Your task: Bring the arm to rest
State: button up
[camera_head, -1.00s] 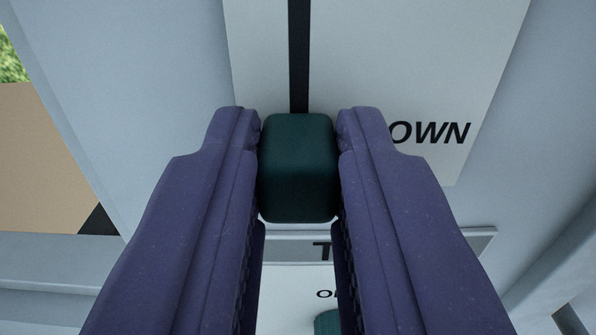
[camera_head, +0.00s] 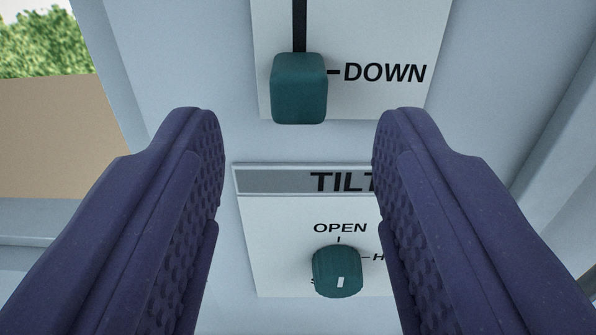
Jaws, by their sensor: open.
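My gripper (camera_head: 298,145) is open and empty, with its two purple fingers wide apart. A dark green slider knob (camera_head: 299,90) sits ahead of the fingertips at the lower end of a black slot (camera_head: 299,25), level with the mark "DOWN". The fingers are clear of the knob on both sides. Below it, between the fingers, a green rotary knob (camera_head: 338,272) is on a white plate under the word "OPEN". Its white pointer is on its lower part. My right finger hides part of that plate's lettering.
The knobs are on a pale blue-grey panel (camera_head: 180,60) with a grey "TILT" label strip (camera_head: 270,181). A raised pale edge (camera_head: 570,130) runs along the right. At the left, a tan surface (camera_head: 50,135) and green foliage (camera_head: 45,45) show beyond the panel.

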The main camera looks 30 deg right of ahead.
jog(key=v, duration=0.3)
jog(key=shift+s, duration=0.1)
jog(key=w+a+r+n+t+y, duration=0.1)
jog(key=w+a+r+y, duration=0.15)
jog(key=r, duration=0.35)
jog(key=w+a+r+n+y, duration=0.1)
jog(key=w+a+r+y, duration=0.15)
jog(key=r, duration=0.45)
jog(key=w+a+r+n+t+y, duration=0.1)
jog(key=w+a+r+y, duration=0.15)
jog(key=r, duration=0.35)
jog(key=s+r+n+y, duration=0.1)
jog(key=s+r+n, duration=0.1)
jog(key=s+r, duration=0.6)
jog(key=s+r+n+g+y, duration=0.1)
jog(key=s+r, duration=0.7)
jog(key=r, duration=0.7)
jog(key=shift+s+a+n+g, duration=0.25)
jog(key=shift+s+n+g, duration=0.05)
jog(key=shift+s+n, duration=0.1)
jog(key=shift+y, duration=0.25)
